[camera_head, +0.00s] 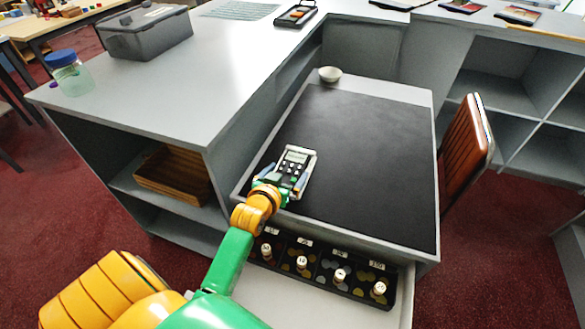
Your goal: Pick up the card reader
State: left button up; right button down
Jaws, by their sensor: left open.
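The card reader (296,160) is a small light-grey device with a screen and dark keys. It lies on the left front part of the black mat (370,150). My left gripper (291,182) is open at the reader's near end, with its fingers along the reader's two sides. I cannot tell whether the fingers touch it. The gripper hides the near end of the reader. My right gripper is not in view.
An open drawer below the mat holds a black coin tray (318,282) with several white-topped pieces. A small white bowl (330,74) stands behind the mat. A grey box (146,32) and a blue-lidded jar (70,73) stand on the left counter. The mat's right side is clear.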

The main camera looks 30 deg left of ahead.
pick_arm(q)
jog(key=x, duration=0.2)
jog(key=shift+w+f, duration=0.15)
jog(key=shift+w, duration=0.1)
jog(key=shift+s, duration=0.15)
jog(key=c, duration=1.4)
jog(key=shift+o, duration=0.2)
